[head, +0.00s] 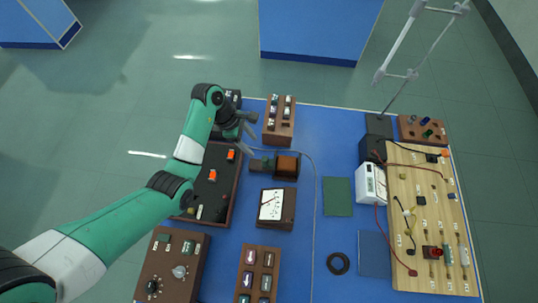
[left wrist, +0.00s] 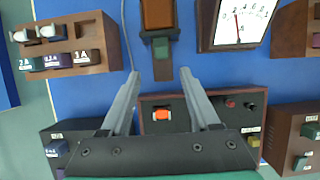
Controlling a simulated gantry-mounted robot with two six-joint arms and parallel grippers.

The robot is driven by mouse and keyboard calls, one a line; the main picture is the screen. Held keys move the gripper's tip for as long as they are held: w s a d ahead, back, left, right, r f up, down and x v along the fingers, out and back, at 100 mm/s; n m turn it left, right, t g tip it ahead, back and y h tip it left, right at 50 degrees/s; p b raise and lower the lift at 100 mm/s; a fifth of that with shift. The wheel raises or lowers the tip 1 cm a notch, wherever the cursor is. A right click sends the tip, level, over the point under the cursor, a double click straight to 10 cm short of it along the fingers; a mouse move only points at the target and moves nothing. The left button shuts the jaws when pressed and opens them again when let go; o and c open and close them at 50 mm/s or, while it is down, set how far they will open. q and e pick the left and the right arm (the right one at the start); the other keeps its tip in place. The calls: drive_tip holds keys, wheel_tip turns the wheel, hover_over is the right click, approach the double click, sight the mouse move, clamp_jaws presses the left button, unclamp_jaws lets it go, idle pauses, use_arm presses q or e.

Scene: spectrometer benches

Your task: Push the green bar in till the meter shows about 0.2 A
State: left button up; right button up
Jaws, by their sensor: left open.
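The green bar (head: 258,163) sticks out of the left side of a brown coil block (head: 287,165). In the left wrist view the green bar (left wrist: 160,47) extends from the brown block (left wrist: 157,13) towards my fingers. My left gripper (head: 251,134) is open and empty, its fingers spread beside the bar's outer end with no clear contact. In the left wrist view its fingertips (left wrist: 159,72) lie either side of the bar's line. The white-faced meter (head: 271,205) has a red needle; in the left wrist view the meter (left wrist: 240,22) needle stands near the 0.4 mark, too small to read exactly.
A brown block with small switches (head: 279,120) stands behind the coil. A dark panel with orange switches (head: 212,180) lies under my left arm. A wooden board with parts (head: 432,220) is at the right.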

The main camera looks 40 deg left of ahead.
sight(265, 158)
use_arm(q)
drive_tip(key=b+x, duration=0.3)
drive_tip(key=x, duration=0.8)
drive_tip(key=shift+d+f+b, duration=0.2)
drive_tip(key=shift+d+b, duration=0.05)
drive_tip(key=shift+b, duration=0.15)
drive_tip(key=shift+w, duration=0.1)
clamp_jaws()
drive_tip(key=shift+r, duration=0.1)
idle(0.6)
